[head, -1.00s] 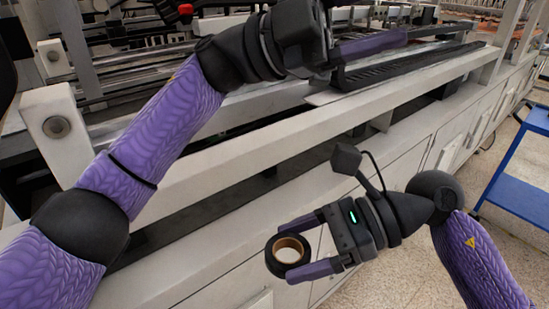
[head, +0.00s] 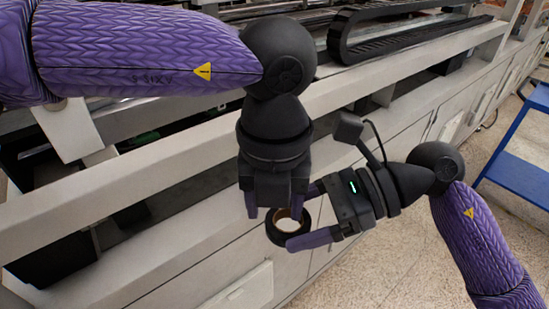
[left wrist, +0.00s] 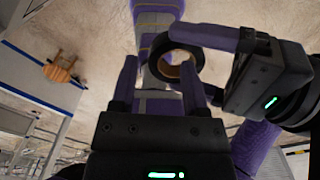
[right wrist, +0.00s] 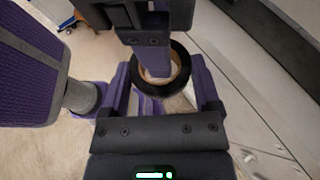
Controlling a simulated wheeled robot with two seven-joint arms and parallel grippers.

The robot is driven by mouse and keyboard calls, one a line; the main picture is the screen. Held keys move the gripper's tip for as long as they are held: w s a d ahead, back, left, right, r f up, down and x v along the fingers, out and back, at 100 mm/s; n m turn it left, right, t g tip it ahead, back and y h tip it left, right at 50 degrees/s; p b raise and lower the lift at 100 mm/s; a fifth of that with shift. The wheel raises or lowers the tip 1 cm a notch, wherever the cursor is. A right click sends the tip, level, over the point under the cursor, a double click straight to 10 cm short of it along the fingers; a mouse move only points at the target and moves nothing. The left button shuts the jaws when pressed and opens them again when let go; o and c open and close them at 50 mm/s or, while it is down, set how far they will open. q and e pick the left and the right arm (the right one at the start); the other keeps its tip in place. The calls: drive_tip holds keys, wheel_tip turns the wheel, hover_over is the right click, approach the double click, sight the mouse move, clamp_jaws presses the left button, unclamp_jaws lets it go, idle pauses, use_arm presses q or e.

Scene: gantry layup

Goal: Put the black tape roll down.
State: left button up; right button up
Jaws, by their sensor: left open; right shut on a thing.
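The black tape roll (head: 272,234), a black ring with a pale tan core, is held between the fingers of my right gripper (head: 298,218), in the air in front of the machine's white side. It also shows in the right wrist view (right wrist: 181,84) and the left wrist view (left wrist: 153,62). My left gripper (head: 274,211) is open, pointing down just above the roll and partly hiding its top. In the right wrist view a purple left finger overlaps the roll's hole; I cannot tell whether it is inside it. I cannot tell whether the left fingers touch the roll.
A long white machine beam (head: 180,182) runs across behind the grippers, with white cabinet panels below it. A black cable chain (head: 410,37) lies on the machine. A blue cart (head: 522,165) stands at right. The speckled floor (head: 400,262) is clear at lower right.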

use_arm(q)
wheel_tip(320, 180, down, 2)
clamp_jaws()
idle(0.4)
drive_tip(key=shift+d, duration=0.1)
use_arm(e)
drive_tip(key=o, duration=1.1)
drive_tip(key=shift+c, duration=0.2)
